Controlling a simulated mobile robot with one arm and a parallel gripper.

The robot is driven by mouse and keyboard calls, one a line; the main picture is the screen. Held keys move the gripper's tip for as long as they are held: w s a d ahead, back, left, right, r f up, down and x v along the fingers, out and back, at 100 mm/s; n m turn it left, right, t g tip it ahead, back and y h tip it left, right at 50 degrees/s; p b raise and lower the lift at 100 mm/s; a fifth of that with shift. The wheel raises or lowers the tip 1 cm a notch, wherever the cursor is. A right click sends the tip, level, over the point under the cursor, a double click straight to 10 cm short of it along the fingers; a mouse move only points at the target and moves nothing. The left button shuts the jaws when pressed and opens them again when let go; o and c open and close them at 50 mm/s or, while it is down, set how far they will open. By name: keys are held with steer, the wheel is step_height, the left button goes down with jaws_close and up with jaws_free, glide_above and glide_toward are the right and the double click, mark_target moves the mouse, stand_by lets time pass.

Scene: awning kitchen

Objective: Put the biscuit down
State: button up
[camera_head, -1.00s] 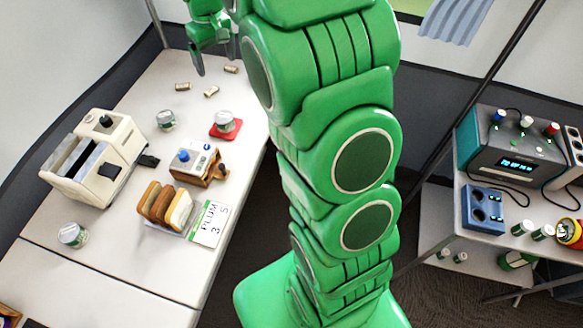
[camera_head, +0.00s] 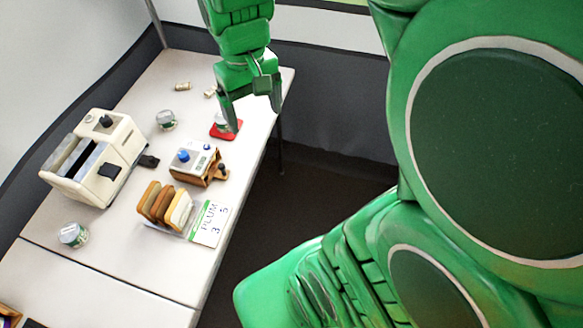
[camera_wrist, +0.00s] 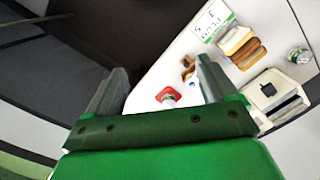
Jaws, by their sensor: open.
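My gripper (camera_head: 253,117) is open, with its fingers pointing down over the table's right edge. In the wrist view its two fingers (camera_wrist: 157,88) stand wide apart with nothing held between them. I cannot identify a biscuit for certain. Several brown and pale bread-like slices (camera_head: 165,205) stand in a row on the table in the head view, and they also show in the wrist view (camera_wrist: 242,45). Small tan cylinders (camera_head: 182,86) lie at the back of the table. A red mat (camera_head: 222,134) with a can on it is partly hidden behind the left finger.
The white table (camera_head: 120,260) holds a cream toaster (camera_head: 95,160), a small device with a blue knob (camera_head: 198,165), a card reading PLUM (camera_head: 210,224) and loose cans (camera_head: 73,235). Right of the table is open dark floor.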

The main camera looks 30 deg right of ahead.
steer(key=s+f, duration=0.1)
steer(key=s, duration=1.3)
steer(key=shift+s+m+g, duration=0.2)
steer(key=shift+m+g, duration=0.2)
steer(key=shift+f, duration=0.15)
steer(key=shift+o, duration=1.3)
steer(key=shift+w, duration=0.25)
steer(key=w+d+r+n+t, duration=0.1)
steer(key=w+d+n+t, duration=0.1)
steer(key=w, duration=1.3)
steer(key=w+d+r+n+t, duration=0.1)
steer(key=w+r+n, duration=0.15)
steer(key=w, duration=1.25)
steer(key=w+d+f+n+t+h, duration=0.1)
steer(key=w+d+f+n+t, duration=0.15)
steer(key=w, duration=1.05)
steer(key=w+d+f+n+t, duration=0.1)
steer(key=w+d+f+n, duration=0.15)
steer(key=w, duration=1.15)
steer(key=x, duration=1.1)
steer(key=shift+d, duration=0.35)
